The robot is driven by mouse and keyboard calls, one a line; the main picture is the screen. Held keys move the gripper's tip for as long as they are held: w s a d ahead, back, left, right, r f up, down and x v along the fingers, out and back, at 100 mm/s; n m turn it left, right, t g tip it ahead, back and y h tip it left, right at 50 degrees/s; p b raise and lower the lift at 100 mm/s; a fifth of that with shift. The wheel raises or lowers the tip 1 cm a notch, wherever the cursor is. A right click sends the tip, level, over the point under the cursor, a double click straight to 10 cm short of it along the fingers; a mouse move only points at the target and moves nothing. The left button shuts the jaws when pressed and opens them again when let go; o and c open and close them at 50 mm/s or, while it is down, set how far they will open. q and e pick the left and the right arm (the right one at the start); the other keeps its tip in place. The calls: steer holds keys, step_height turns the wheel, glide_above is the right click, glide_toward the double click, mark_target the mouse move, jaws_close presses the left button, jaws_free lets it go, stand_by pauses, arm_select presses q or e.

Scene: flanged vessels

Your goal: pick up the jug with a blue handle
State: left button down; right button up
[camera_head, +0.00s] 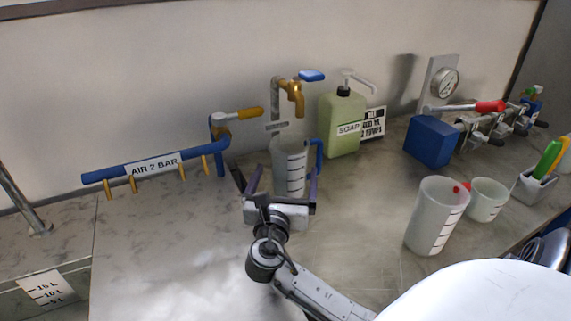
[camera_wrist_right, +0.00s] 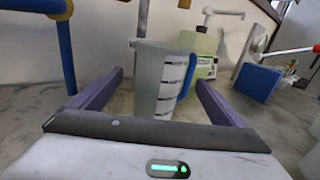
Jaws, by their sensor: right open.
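The jug with a blue handle (camera_head: 289,165) is a translucent measuring jug with dark marks. It stands upright on the counter below the brass tap, its handle on the right side. It also shows in the right wrist view (camera_wrist_right: 160,82), between the fingers. My right gripper (camera_head: 279,178) is open, with one purple finger to each side of the jug. The fingers reach toward the jug from the front; I cannot tell whether either touches it. The right finger is close to the handle side. My left gripper is not in view.
A brass tap (camera_head: 290,92) rises behind the jug. A green soap bottle (camera_head: 342,125) stands to its right, and a blue air pipe (camera_head: 110,174) to its left. A larger jug (camera_head: 435,217) and a small cup (camera_head: 487,200) stand at right. The counter between them is clear.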

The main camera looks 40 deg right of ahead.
steer(key=b+x, duration=0.3)
steer(key=x, duration=0.4)
steer(key=shift+s, duration=0.1)
steer(key=shift+d+r, duration=0.15)
steer(key=shift+d, duration=0.1)
steer(key=shift+w, duration=0.25)
steer(key=shift+r, duration=0.1)
steer(key=c, duration=1.4)
steer(key=shift+r, duration=0.1)
steer(key=shift+c, duration=1.4)
steer(key=shift+r, duration=0.1)
